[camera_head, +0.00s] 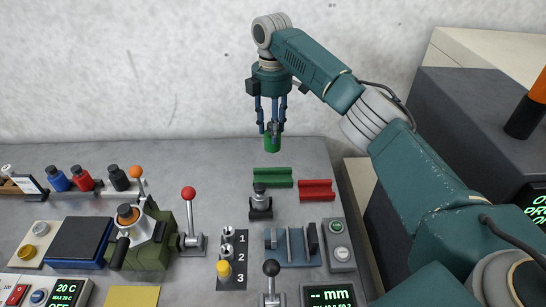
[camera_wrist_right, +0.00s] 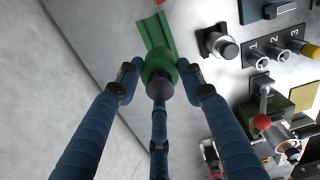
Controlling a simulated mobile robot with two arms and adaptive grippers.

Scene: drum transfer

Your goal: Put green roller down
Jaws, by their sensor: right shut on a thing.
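The green roller (camera_head: 272,143) has a dark end and is held upright by my right gripper (camera_head: 272,126) near the back edge of the bench. In the right wrist view the green roller (camera_wrist_right: 158,66) sits between the fingertips of my right gripper (camera_wrist_right: 160,78), with its dark knob toward the camera. The gripper's several blue fingers close around it. A green V-shaped cradle (camera_head: 272,178) lies on the bench in front of the roller, empty. The cradle also shows in the wrist view (camera_wrist_right: 155,33), just beyond the roller. My left gripper is not in view.
A red cradle (camera_head: 317,190) lies right of the green one. A dark knobbed block (camera_head: 260,203) stands just in front. Blue, red and black rollers (camera_head: 84,179) stand at the left. A red-knobbed lever (camera_head: 189,215) rises mid-bench.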

